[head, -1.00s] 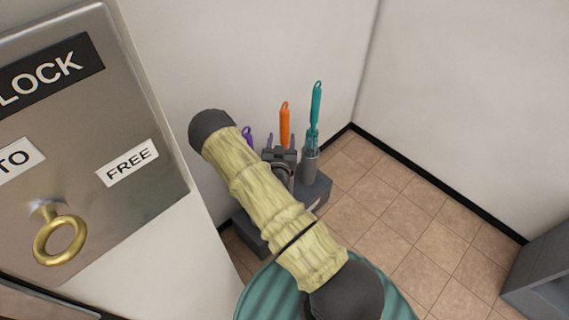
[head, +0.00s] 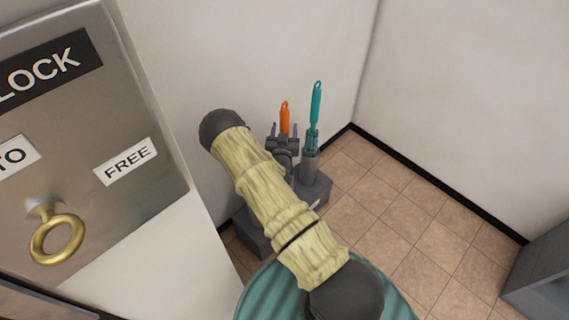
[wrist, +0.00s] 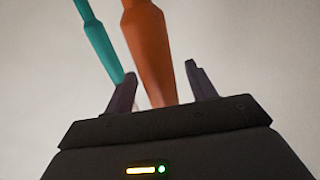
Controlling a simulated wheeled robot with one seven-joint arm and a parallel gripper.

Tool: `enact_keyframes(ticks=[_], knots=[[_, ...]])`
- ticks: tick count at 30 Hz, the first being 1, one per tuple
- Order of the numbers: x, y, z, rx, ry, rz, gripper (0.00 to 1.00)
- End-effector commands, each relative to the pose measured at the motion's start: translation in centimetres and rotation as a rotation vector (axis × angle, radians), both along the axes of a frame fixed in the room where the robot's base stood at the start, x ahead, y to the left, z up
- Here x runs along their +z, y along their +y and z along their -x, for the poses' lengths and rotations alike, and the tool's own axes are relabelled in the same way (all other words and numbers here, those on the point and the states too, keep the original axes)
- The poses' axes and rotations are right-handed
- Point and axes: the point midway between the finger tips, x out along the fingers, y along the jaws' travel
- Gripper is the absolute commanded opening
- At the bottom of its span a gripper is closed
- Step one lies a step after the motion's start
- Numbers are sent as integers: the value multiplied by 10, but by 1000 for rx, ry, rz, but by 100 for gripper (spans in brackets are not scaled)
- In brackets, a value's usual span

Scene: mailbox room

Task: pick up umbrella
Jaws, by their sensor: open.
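Umbrellas stand upright in a dark grey stand (head: 316,190) against the back wall. The orange umbrella (head: 285,117) and the teal umbrella (head: 316,105) show in the head view. My gripper (head: 282,129) is open, with a purple finger on each side of the orange handle in the head view. In the wrist view the orange umbrella (wrist: 149,48) rises between the open fingers of my gripper (wrist: 160,85), apart from the right finger. The teal umbrella (wrist: 97,38) is just behind the left finger. A purple umbrella is almost wholly hidden behind my arm.
A metal panel (head: 84,130) with FREE and LOCK labels and a brass ring (head: 57,240) is close on the left. The tiled floor (head: 400,225) to the right is clear. A grey box (head: 542,275) stands at the far right.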

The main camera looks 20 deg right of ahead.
Motion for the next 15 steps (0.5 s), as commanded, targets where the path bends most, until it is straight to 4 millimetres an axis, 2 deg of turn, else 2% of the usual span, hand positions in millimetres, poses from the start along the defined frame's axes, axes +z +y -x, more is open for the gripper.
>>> enact_keyframes(ticks=[11, 12, 15], knots=[[0, 0, 0, 0, 0, 0, 56], [0, 0, 0, 0, 0, 0, 54], [0, 0, 1, 0, 0, 0, 34]])
